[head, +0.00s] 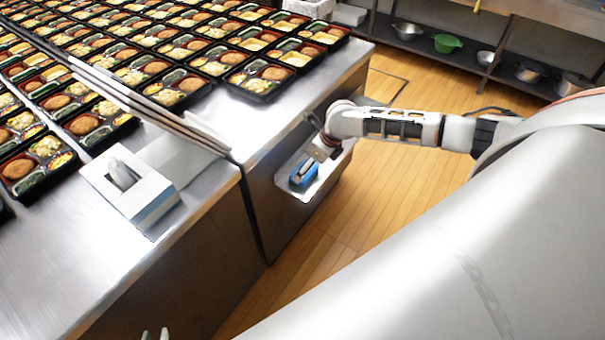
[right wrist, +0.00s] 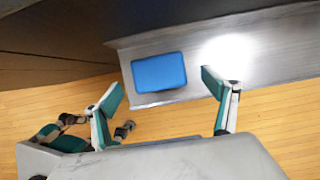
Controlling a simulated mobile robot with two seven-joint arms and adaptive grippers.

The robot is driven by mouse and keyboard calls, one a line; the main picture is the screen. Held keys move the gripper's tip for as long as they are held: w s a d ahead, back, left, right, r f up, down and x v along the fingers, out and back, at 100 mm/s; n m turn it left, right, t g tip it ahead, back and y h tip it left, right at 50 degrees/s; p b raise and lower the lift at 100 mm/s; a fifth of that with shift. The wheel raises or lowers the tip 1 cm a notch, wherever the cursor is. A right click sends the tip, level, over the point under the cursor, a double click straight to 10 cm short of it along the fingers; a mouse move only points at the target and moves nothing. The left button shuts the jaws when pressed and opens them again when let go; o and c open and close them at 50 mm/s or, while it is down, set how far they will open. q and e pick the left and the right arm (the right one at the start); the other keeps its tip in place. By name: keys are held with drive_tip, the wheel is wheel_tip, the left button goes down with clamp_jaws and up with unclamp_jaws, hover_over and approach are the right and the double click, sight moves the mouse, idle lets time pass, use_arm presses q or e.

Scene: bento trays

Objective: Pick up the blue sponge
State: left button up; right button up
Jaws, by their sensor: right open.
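The blue sponge (head: 298,181) lies on a small metal ledge (head: 311,190) on the side of the steel counter. In the right wrist view the sponge (right wrist: 159,72) shows as a blue rounded rectangle on the ledge (right wrist: 270,52). My right gripper (right wrist: 162,82) is open, its green-padded fingers spread to either side of the sponge in that picture and holding nothing. In the head view my right arm reaches to just above the sponge, and its fingers are largely hidden. Only two fingertips of my left gripper (head: 154,335) show at the bottom edge, apart and empty.
Many filled bento trays (head: 262,78) cover the counter (head: 225,110). A white box (head: 130,190) stands near the counter edge, by a long metal rail (head: 150,105). A shelf with bowls, one a green bowl (head: 447,43), stands at the back. Wooden floor (head: 385,190) lies beside the counter.

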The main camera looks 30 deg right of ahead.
drive_tip(key=x, duration=0.4)
drive_tip(key=shift+w+a+f, duration=0.1)
drive_tip(key=shift+a+f, duration=0.1)
drive_tip(key=c, duration=1)
drive_tip(key=shift+r, duration=0.2)
wheel_tip(320, 180, up, 20)
drive_tip(key=shift+f+p, duration=0.15)
drive_tip(key=shift+p, duration=0.6)
drive_tip(key=shift+c, duration=0.3)
